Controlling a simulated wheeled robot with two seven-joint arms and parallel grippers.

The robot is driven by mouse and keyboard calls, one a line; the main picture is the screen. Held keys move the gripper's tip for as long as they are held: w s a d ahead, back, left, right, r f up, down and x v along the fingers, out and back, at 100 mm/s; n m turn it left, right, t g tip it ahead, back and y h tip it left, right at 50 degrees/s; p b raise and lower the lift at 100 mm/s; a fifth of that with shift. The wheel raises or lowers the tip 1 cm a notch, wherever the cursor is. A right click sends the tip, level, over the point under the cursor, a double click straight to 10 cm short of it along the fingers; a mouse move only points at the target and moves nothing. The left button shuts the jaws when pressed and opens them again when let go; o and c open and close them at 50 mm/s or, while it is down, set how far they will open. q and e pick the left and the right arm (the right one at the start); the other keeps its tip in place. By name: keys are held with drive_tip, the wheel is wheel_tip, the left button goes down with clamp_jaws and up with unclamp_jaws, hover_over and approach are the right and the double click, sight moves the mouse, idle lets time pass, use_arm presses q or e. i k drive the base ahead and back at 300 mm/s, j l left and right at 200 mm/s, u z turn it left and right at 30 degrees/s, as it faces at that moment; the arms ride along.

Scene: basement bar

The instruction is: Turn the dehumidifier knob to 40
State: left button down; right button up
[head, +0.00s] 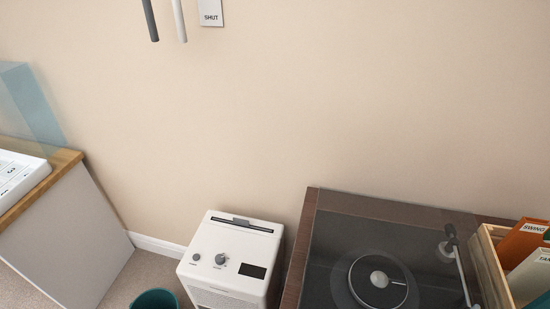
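The white dehumidifier (232,260) stands on the floor against the wall, a little left of the picture's middle at the bottom. Its top has a grey knob (220,259), a smaller button or dial to the left of it, and a dark display (252,271) to the right. The display shows no readable number, and the knob's marks are too small to read. A dark slot runs along the back of the top. Neither of my grippers is in the head view.
A turntable (328,211) stands right of the dehumidifier, with a wooden record crate (493,266) beside it. A teal bin (156,299) is at the front left of the dehumidifier. A wood-topped counter (66,160) is at the left.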

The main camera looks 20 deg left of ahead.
sight(219, 259)
drive_tip(key=u, duration=0.85)
